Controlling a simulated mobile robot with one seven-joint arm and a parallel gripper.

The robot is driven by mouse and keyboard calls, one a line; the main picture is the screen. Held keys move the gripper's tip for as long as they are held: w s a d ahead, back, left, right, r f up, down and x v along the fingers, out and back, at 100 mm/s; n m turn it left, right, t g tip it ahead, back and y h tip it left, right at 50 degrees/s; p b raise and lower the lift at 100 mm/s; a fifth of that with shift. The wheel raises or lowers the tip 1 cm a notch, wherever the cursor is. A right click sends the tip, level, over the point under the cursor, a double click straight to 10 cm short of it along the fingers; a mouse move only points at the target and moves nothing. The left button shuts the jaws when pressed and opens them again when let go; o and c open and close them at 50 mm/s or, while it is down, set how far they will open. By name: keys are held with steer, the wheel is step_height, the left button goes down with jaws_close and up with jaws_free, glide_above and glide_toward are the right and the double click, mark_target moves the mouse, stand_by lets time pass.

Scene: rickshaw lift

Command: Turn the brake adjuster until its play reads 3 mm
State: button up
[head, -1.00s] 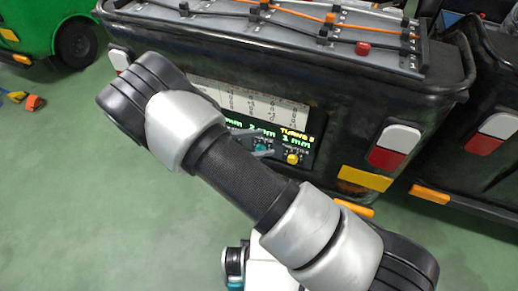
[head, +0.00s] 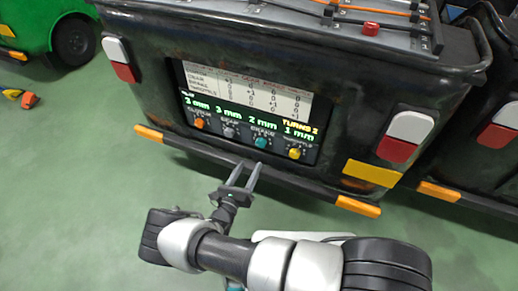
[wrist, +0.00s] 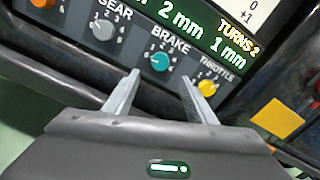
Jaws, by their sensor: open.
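The brake adjuster (head: 261,142) is a teal knob in the lower row of the black panel. In the wrist view the same brake adjuster (wrist: 160,62) sits just beyond the gap between my fingers, under the label BRAKE. Its readout (head: 263,122) shows 2 mm. My gripper (head: 247,166) is open and empty, in front of and slightly below the knob, apparently not touching it. In the wrist view the fingers of my gripper (wrist: 160,77) stand either side of the line to the knob.
The orange clutch knob (head: 198,123), grey gear knob (head: 229,132) and yellow throttle knob (head: 294,154) share the row, reading 3 mm, 3 mm and 1 mm. TURNS 2 shows at right. A printed table (head: 247,90) is above. A dark bumper (head: 250,171) runs below.

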mark_target(260, 146)
steer(key=b+x, duration=0.1)
steer(key=x, duration=0.9)
steer(key=shift+w+d+b, duration=0.15)
steer(key=shift+w+b, duration=0.15)
steer(key=shift+w, duration=0.05)
steer(key=c, duration=1)
steer(key=shift+c, duration=0.2)
steer(key=m, duration=0.4)
steer(key=shift+m+p, duration=0.45)
steer(key=shift+m, duration=1.35)
